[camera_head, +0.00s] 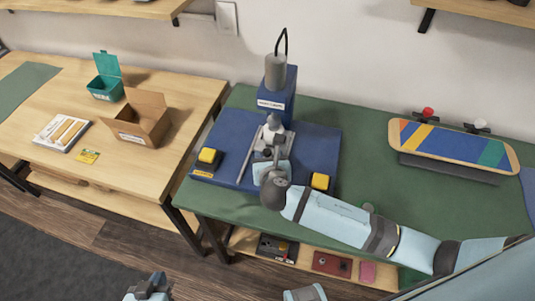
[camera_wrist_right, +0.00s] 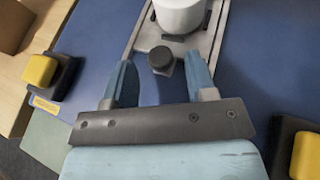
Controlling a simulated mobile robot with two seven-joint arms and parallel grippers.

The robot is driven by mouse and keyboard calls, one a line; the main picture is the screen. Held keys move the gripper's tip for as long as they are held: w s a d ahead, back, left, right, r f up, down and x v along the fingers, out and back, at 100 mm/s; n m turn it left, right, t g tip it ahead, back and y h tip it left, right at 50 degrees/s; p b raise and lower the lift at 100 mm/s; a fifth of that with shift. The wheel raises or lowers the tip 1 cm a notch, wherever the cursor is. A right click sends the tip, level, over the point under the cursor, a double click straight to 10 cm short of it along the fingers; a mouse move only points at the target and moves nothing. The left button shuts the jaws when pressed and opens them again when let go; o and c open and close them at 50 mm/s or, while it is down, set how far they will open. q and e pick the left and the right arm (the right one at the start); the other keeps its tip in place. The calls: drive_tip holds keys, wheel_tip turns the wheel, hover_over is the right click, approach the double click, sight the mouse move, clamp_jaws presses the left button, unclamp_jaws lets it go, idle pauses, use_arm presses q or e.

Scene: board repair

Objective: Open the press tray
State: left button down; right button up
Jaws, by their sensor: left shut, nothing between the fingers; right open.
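The press (camera_head: 277,95) stands on a blue base plate (camera_head: 320,140), with a blue column and a grey cylinder on top. Its pale grey tray (camera_wrist_right: 205,50) runs away from me in the right wrist view, with a dark round knob (camera_wrist_right: 161,59) at its near end and a white round part (camera_wrist_right: 180,14) above it. My right gripper (camera_head: 272,153) is at the front of the press, open. In the wrist view its blue fingertips (camera_wrist_right: 160,66) lie either side of the knob; I cannot tell whether they touch it. My left gripper (camera_head: 152,285) is shut and empty at the bottom edge, far from the press.
Yellow-topped black buttons stand on the left (camera_head: 207,157) and right (camera_head: 320,182) of the base plate. A skateboard deck (camera_head: 455,145) sits on the green bench (camera_head: 365,130) at right. The wooden table (camera_head: 60,90) at left holds a cardboard box (camera_head: 140,122) and a teal bin (camera_head: 105,85).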

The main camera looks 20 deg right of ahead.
drive_tip(key=shift+x, duration=1)
use_arm(q)
drive_tip(key=shift+d, duration=0.1)
